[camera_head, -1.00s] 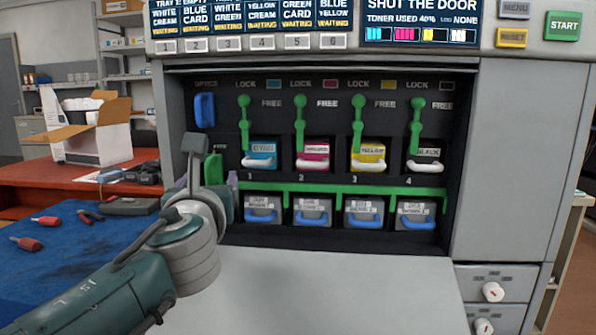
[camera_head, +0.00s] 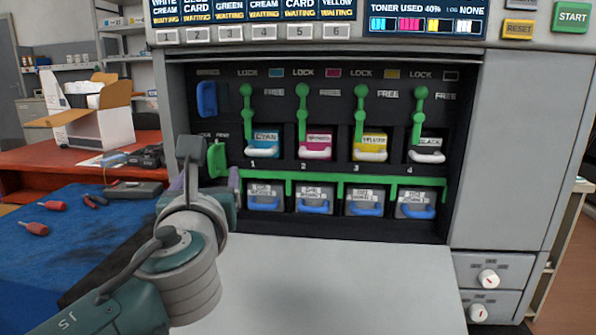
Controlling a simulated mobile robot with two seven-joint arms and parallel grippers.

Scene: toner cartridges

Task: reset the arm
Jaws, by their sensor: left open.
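My left arm comes in from the lower left in the head view. My left gripper (camera_head: 196,172) is open in front of the printer's left edge, partly hidden behind its own wrist. I see nothing held in it. The open printer bay holds a cyan cartridge (camera_head: 263,146), a magenta cartridge (camera_head: 316,148), a yellow cartridge (camera_head: 370,148) and a black cartridge (camera_head: 427,150) in a row. A green lever (camera_head: 247,112) stands above the cyan slot, with similar levers above the others. My right gripper is not in view.
The printer's door (camera_head: 330,285) lies open as a pale flat surface below the bay. Grey boxes with blue handles (camera_head: 312,200) sit under a green bar (camera_head: 330,188). At left are a blue mat (camera_head: 60,260) with red screwdrivers (camera_head: 34,228) and an open carton (camera_head: 90,115).

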